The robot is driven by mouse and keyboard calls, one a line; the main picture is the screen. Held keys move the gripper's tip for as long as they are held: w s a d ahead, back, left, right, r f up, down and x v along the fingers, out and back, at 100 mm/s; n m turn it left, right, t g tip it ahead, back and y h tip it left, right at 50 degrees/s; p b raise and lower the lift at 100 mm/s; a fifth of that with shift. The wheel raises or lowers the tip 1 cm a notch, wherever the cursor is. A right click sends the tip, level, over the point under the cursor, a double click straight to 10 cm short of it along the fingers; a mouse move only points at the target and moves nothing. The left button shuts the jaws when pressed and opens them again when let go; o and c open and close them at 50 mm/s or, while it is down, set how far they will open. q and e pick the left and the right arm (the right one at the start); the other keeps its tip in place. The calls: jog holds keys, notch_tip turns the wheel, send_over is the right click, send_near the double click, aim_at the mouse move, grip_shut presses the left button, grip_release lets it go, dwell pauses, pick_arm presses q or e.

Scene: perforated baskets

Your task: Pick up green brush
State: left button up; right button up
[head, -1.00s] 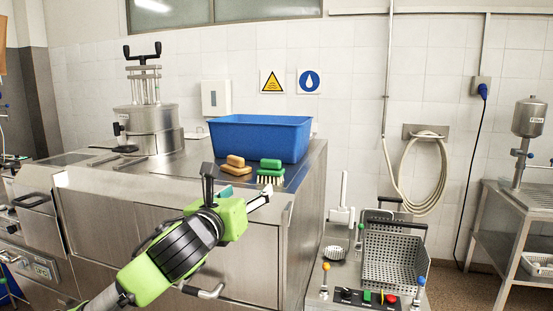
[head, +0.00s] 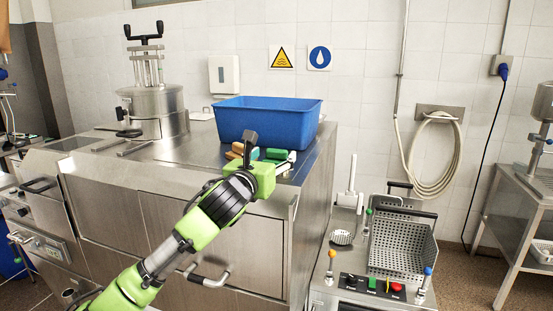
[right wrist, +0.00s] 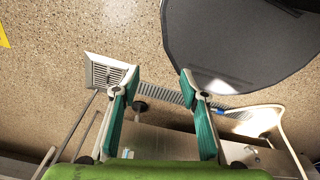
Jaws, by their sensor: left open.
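The green brush (head: 276,153) lies on the steel counter in front of the blue bin, and only part of its green back shows. My left gripper (head: 269,148) is open in front of it, its fingers spread to either side in the picture, and hides most of the brush. I cannot tell whether it touches the brush. A yellow-brown brush (head: 237,149) lies just left of it, partly covered by my gripper. My right gripper (right wrist: 158,82) shows in the right wrist view, open and with nothing between its fingers, above the floor.
The blue bin (head: 268,120) stands close behind the brushes. A steel pressure vessel (head: 152,112) stands on the counter (head: 175,158) to the left. A perforated basket (head: 401,246) and a control panel with buttons stand lower right. Counter left of the brushes is mostly clear.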

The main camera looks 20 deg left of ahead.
aim_at(275, 153)
pick_arm(q)
jog(key=w+p, duration=0.1)
jog(key=w, duration=0.2)
jog(key=shift+w+d+r, duration=0.1)
jog(key=shift+w, duration=0.3)
jog(key=shift+s, duration=0.1)
jog(key=c, duration=1.2)
pick_arm(e)
jog(key=shift+s+a+r, duration=0.15)
jog(key=shift+s+r, duration=0.2)
jog(key=shift+r, duration=0.15)
jog(key=shift+s+a+r, duration=0.1)
jog(key=shift+s+r, duration=0.2)
jog(key=shift+r, duration=0.2)
pick_arm(q)
jog(key=shift+r, duration=0.1)
pick_arm(e)
jog(key=shift+w+f, duration=0.1)
jog(key=shift+f, duration=0.05)
